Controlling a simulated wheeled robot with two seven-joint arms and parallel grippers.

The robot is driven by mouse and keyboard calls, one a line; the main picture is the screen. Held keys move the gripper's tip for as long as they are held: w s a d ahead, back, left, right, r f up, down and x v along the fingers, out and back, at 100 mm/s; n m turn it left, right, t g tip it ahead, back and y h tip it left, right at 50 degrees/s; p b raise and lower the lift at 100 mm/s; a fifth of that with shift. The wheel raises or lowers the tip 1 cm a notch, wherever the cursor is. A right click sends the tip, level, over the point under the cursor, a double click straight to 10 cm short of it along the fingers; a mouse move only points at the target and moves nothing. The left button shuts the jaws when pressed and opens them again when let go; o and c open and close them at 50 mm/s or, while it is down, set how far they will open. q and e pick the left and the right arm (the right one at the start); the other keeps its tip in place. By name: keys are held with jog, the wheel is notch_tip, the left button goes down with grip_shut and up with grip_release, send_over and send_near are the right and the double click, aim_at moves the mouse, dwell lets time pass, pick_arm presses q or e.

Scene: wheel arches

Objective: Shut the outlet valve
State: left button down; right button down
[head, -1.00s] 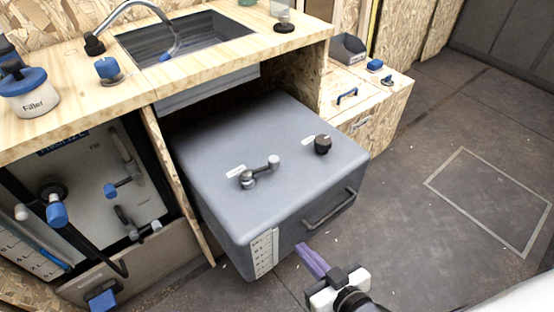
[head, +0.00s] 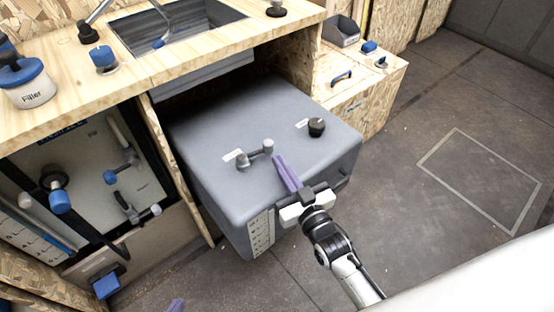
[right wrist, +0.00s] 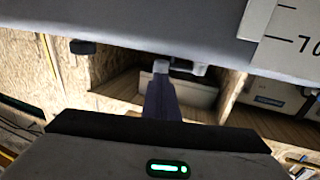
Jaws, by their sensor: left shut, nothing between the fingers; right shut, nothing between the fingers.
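A grey lever valve (head: 256,154) sits on top of the grey tank (head: 215,130), with a small label beside it too small to read. I cannot tell from the label whether it is the outlet valve. My right gripper (head: 279,160), with shut purple fingers, is over the tank top, its tips close to the lever's right end. In the right wrist view the fingers (right wrist: 161,80) point at the lever (right wrist: 188,67); I cannot tell whether they touch. My left gripper (head: 176,304) shows only as a purple tip at the bottom edge.
A black knob (head: 316,127) stands on the tank right of the lever. A cabinet panel (head: 85,170) at left carries blue-handled valves. The wooden counter (head: 165,60) with a sink overhangs the tank's back. Floor at right is clear.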

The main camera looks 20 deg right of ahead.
aim_at(277, 152)
jog(key=shift+w+a, duration=0.15)
jog(key=shift+w, duration=1.1)
pick_arm(q)
jog(key=shift+s+f, duration=0.1)
jog(key=shift+f, duration=0.1)
pick_arm(e)
jog(key=shift+w, duration=0.1)
pick_arm(q)
jog(key=shift+s+f, duration=0.1)
jog(key=shift+a, duration=0.1)
pick_arm(e)
jog(key=shift+w+d, duration=0.2)
jog(key=shift+w, duration=0.4)
jog(key=shift+w+d, duration=0.2)
jog(key=shift+w, duration=0.35)
pick_arm(q)
jog(key=shift+s, duration=0.1)
pick_arm(e)
jog(key=shift+s, duration=0.1)
